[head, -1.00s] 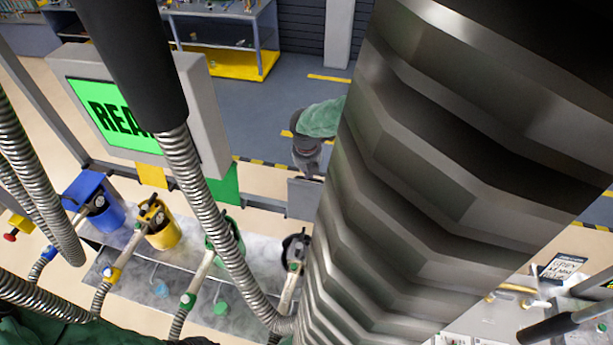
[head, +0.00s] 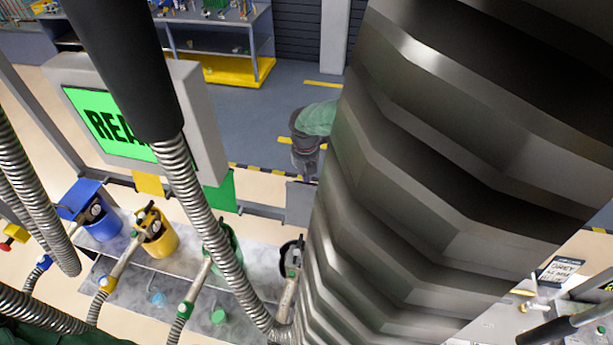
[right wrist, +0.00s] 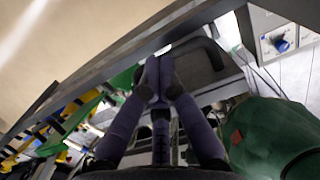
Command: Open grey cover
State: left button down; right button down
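The grey cover (head: 299,204) shows in the head view as a flat grey panel at the rail, partly hidden by a large dark ribbed column. Nothing clearly sits between the fingertips. My left gripper is not in view.
Blue (head: 103,222), yellow (head: 160,238) and green (head: 231,245) canisters stand in a row along the rail, with yellow (head: 148,184) and green (head: 220,194) panels. Ribbed hoses cross the front. A screen (head: 110,122) stands at the left.

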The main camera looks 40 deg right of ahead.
notch_tip(320, 180, up, 11)
jog(key=shift+s+a+r, duration=0.2)
jog(key=shift+s+a, duration=0.15)
